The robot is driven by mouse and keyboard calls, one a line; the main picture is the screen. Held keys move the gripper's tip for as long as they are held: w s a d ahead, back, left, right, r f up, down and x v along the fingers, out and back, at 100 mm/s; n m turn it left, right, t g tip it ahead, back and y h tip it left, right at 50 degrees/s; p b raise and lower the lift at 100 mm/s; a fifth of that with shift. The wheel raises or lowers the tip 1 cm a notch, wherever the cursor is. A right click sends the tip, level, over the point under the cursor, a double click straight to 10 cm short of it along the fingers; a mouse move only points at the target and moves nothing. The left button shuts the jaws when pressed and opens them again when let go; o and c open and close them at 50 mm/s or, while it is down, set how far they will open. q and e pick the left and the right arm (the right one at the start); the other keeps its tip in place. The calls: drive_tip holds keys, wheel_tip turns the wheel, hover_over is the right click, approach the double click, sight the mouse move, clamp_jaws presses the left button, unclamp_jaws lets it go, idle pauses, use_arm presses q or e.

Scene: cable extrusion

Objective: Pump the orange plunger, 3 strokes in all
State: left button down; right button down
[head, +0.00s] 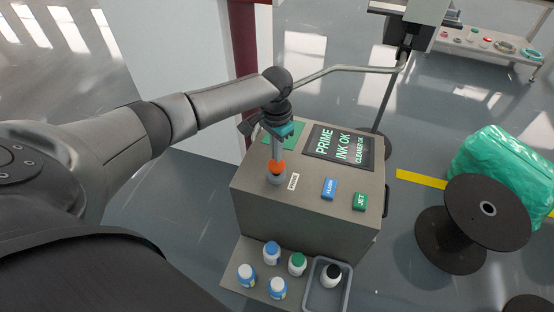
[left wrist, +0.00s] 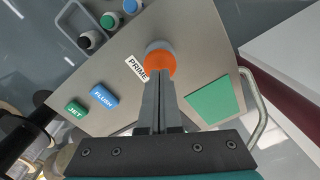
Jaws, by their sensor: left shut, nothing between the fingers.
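The orange plunger (head: 277,166) stands on a grey round base on top of the grey machine box (head: 256,197), beside the PRIME label (head: 293,181). It also shows in the left wrist view (left wrist: 161,64), straight beyond the fingertips. My left gripper (head: 279,153) points down over the plunger, with its fingers shut together and empty. In the left wrist view the shut fingertips (left wrist: 159,82) overlap the plunger's near edge; I cannot tell whether they touch it. The display (head: 339,146) reads PRIME, INK OK, CLEANER OK. My right gripper is not in view.
The blue FLUSH button (head: 329,188) and green JET button (head: 359,201) are on the box top. Several bottles (head: 271,253) stand on the lower shelf, with a black-capped one (head: 331,275) in a grey tray. A dark cable reel (head: 473,223) stands at right.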

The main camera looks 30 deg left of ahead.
use_arm(q)
drive_tip(key=shift+f, duration=0.1)
idle(0.5)
drive_tip(key=shift+f+b, duration=0.85)
drive_tip(key=shift+f, duration=0.9)
drive_tip(key=shift+r, duration=0.1)
drive_tip(key=shift+r+p, duration=1.75)
drive_tip(key=shift+p, duration=0.65)
drive_tip(key=shift+f, duration=0.15)
